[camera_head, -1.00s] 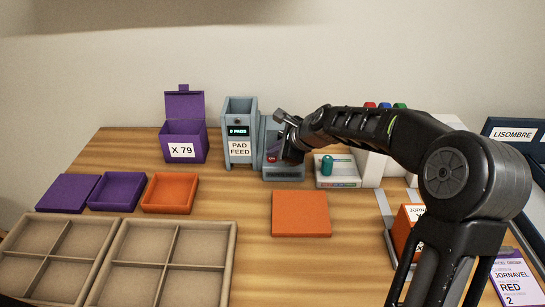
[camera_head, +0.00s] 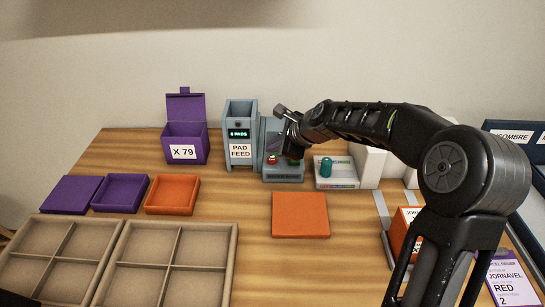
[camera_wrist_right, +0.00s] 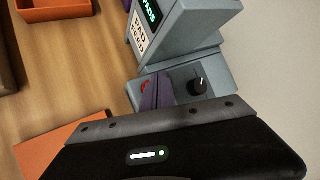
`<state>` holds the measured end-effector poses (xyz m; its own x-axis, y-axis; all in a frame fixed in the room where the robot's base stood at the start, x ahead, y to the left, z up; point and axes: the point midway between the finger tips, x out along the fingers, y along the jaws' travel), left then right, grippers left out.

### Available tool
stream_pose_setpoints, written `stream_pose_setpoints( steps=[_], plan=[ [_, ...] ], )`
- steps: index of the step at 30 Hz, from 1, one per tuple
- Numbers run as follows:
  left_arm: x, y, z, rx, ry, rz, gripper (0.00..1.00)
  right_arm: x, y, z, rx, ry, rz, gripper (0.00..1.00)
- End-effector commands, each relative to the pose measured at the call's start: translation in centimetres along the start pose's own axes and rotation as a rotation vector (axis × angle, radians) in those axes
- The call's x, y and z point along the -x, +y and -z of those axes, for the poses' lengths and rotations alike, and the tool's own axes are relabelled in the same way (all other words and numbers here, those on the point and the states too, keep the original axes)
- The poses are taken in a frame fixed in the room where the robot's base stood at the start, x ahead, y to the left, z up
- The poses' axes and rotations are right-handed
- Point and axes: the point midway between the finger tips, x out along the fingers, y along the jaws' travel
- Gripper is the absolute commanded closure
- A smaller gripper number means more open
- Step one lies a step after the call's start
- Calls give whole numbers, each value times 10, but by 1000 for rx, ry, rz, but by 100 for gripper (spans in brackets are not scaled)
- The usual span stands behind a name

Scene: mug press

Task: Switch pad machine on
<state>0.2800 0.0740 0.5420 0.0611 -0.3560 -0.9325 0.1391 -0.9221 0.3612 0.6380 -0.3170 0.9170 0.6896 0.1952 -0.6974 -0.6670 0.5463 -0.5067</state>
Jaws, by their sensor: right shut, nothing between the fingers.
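The grey pad machine (camera_head: 239,150) stands at the back of the table, labelled PAD FEED, with a lit green display reading a number of PADS. It also shows in the wrist view (camera_wrist_right: 172,28). The wrist view shows the red button (camera_wrist_right: 146,86) and a black knob (camera_wrist_right: 197,86). My right gripper (camera_head: 285,145) is shut and empty, just above and in front of the box; its fingertips are partly hidden.
An open purple box (camera_head: 185,143) marked X 79 stands left of the machine. A white block with a teal knob (camera_head: 326,167) stands close on the right. An orange slab (camera_head: 300,214) lies in front. Divided trays (camera_head: 232,262) fill the front left.

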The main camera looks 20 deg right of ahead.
Motion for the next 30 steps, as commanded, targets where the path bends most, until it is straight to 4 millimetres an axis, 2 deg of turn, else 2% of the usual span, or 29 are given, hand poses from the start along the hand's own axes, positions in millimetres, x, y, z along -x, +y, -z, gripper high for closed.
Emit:
stream_pose_setpoints(
  steps=[3, 13, 30],
  plan=[
    [16, 6, 0, 0, 0, 0, 64, 12, -9, -9, 0, 0, 1, 100],
    [47, 18, 0, 0, 0, 0, 64, 36, -26, -27, 0, -1, 0, 100],
    [50, 19, 0, 0, 0, 0, 64, 38, -28, -28, 0, 0, 0, 100]
  ],
)
